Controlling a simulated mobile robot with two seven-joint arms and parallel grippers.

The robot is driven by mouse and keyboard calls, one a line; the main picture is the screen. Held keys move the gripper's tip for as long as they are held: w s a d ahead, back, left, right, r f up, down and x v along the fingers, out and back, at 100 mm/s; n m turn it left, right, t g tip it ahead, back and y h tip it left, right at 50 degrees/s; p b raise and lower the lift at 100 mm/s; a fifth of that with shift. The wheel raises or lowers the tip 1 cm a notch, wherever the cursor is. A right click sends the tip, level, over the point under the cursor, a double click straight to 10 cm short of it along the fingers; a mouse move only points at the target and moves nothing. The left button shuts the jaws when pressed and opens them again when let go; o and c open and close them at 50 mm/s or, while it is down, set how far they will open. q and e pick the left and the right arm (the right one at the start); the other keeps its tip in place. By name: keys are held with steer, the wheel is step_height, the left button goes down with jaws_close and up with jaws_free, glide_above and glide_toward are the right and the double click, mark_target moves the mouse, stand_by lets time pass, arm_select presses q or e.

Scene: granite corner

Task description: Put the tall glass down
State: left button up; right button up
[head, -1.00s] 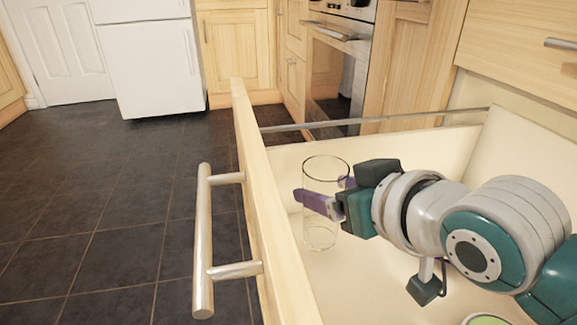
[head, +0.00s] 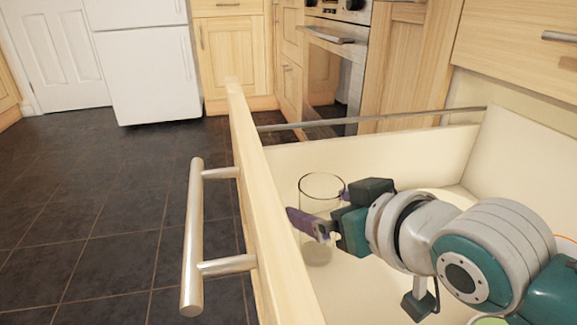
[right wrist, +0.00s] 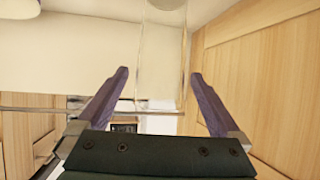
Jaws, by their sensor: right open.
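The tall clear glass (head: 319,188) is upright inside the open drawer, just behind its front panel, with its base low at the drawer floor. Whether the base fully touches the floor is hard to see. My right gripper (head: 325,222) reaches in from the right at the glass, its purple fingers on either side of it. In the right wrist view, the fingers (right wrist: 158,78) are spread apart, with the glass (right wrist: 165,45) showing between and beyond them, nearer the right-hand finger. My left gripper is in neither view.
The drawer front (head: 262,190) with its long metal handle (head: 192,240) rises at the left of the glass. Partly hidden round items with a green rim (head: 490,321) and an orange rim (head: 568,246) lie near my right arm. The drawer's back floor looks mostly clear.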

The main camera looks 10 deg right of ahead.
steer(key=shift+s+r+p, duration=0.3)
steer(key=shift+p, duration=0.05)
steer(key=s+d+r+g+h+p, duration=0.1)
steer(key=s+d+r+g+p, duration=0.1)
steer(key=s, duration=1)
steer(key=s+d+r+g+h+p, duration=0.1)
steer(key=s+g, duration=0.5)
steer(key=s, duration=0.7)
steer(key=d+r+p, duration=0.1)
steer(key=d+p, duration=0.1)
steer(key=shift+d+m+h+p, duration=0.3)
steer(key=shift+d+p, duration=0.05)
steer(key=shift+p, duration=0.05)
